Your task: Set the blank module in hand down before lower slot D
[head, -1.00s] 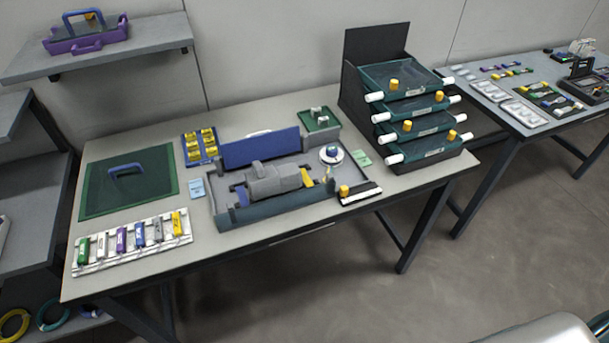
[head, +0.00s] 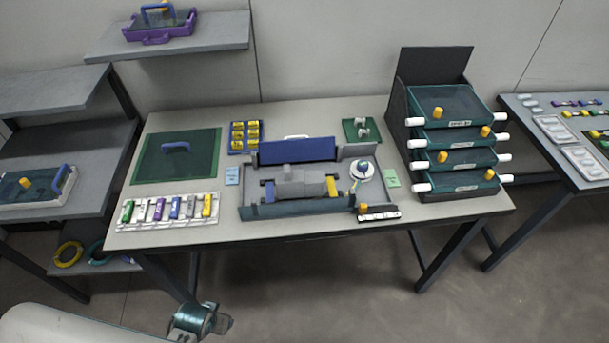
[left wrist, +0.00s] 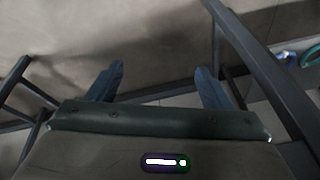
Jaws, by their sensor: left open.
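My left gripper (left wrist: 159,72) is open in the left wrist view, with its two blue-grey fingers apart and nothing between them. Bare floor shows beyond it. In the head view, part of my left arm's end (head: 195,320) is at the bottom left, in front of the table and apart from it; its fingers cannot be made out there. My right gripper is not in view. I cannot make out a blank module in a hand in either view. No slot marked D can be read; the stacked drawers (head: 455,158) at the table's right carry labels too small to read.
The grey table (head: 330,230) holds a splicer in a tray (head: 300,208), a green mat (head: 150,165) and a row of coloured modules (head: 159,210). A shelf (head: 215,35) and a left rack (head: 60,87) stand nearby. A second table (head: 520,105) is at right. The floor in front is clear.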

